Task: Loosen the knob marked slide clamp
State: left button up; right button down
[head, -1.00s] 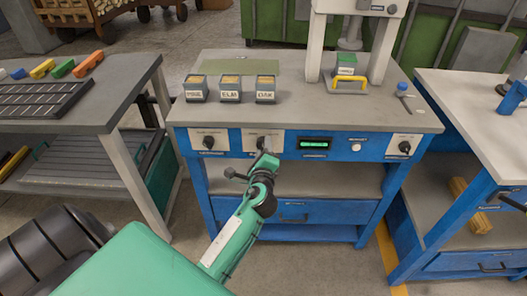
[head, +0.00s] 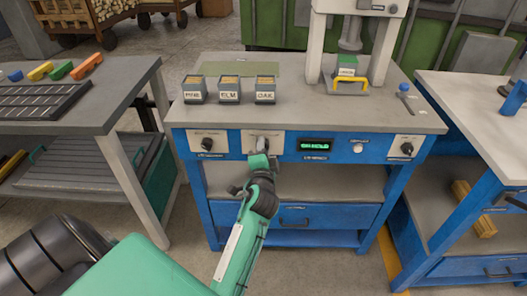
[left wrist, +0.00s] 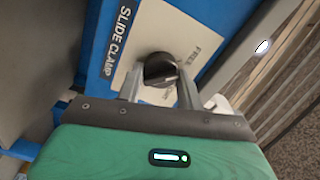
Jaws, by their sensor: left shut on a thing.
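The slide clamp knob (left wrist: 160,70) is a dark round knob on a pale plate marked SLIDE CLAMP in the left wrist view, with partly covered lettering beginning "FREE" on its other side. My left gripper (left wrist: 161,88) has one finger on each side of the knob and is shut on it. In the head view, my left gripper (head: 262,160) is at the second plate from the left on the blue bench front, and it mostly hides the knob there. My right gripper is not in view.
Another dark knob (head: 207,144) is to the left and one (head: 406,148) to the right. A lit green display (head: 316,146) and a white button (head: 358,148) lie between. Blocks marked PINE, ELM and OAK (head: 265,96) stand on the bench top (head: 310,115).

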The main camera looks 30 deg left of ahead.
pick_arm(q)
jog(key=shift+n, duration=0.4)
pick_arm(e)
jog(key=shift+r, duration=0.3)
pick_arm(q)
jog(key=shift+f, duration=0.1)
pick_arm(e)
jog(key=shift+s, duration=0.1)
pick_arm(q)
jog(key=o, duration=1)
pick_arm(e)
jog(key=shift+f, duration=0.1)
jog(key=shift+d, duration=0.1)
